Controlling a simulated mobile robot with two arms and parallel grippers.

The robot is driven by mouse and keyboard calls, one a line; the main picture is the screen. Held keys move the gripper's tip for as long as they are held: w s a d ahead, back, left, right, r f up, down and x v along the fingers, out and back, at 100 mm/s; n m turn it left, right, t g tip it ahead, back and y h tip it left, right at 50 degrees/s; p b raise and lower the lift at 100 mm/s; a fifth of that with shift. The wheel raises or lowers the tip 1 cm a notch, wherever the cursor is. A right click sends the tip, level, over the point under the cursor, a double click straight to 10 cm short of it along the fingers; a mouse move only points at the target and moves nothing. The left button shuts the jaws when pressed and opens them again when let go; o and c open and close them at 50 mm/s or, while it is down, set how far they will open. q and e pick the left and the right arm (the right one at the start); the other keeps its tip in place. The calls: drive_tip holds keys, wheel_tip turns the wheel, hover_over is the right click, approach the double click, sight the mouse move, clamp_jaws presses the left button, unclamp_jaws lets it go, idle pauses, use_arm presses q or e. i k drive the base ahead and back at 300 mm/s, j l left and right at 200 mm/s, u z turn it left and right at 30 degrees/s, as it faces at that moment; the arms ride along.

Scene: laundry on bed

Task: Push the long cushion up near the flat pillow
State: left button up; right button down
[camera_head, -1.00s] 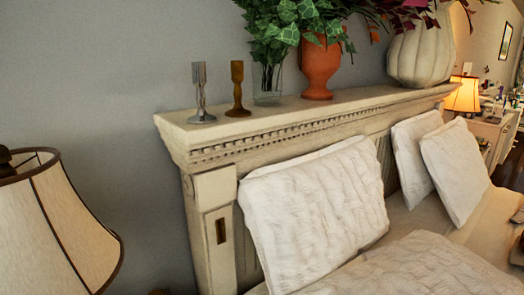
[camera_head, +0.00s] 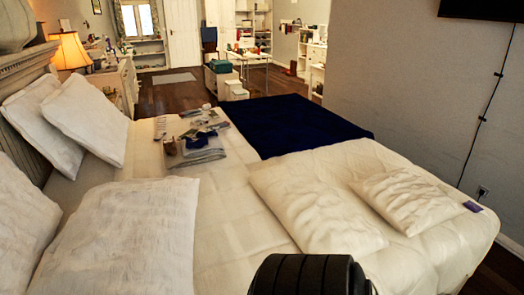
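A white pillow (camera_head: 135,240) lies flat on the near left part of the bed, by the pillows at the headboard. A long cream cushion (camera_head: 315,208) lies on the bed right of it, with a strip of bare bedding between them. A smaller cream cushion (camera_head: 408,198) lies to the right of the long one, close to the bed's right edge. I cannot tell for certain which of these two the task calls the long cushion. Neither gripper's fingers show. A black rounded part at the bottom edge hides some of the near bedding.
Two white pillows (camera_head: 82,118) lean at the headboard (camera_head: 22,75), with another at the left edge. Folded clothes (camera_head: 195,140) and a dark blue blanket (camera_head: 290,122) lie farther back. A small purple item (camera_head: 473,207) lies by the right cushion. A wall stands on the right.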

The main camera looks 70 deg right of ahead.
sight(319, 221)
drive_tip(key=z, duration=2.7)
drive_tip(key=l+u, duration=0.15)
drive_tip(key=u, duration=0.25)
drive_tip(key=i+l+u, duration=0.1)
drive_tip(key=u, duration=0.3)
drive_tip(key=l+u, duration=0.5)
drive_tip(key=u, duration=0.3)
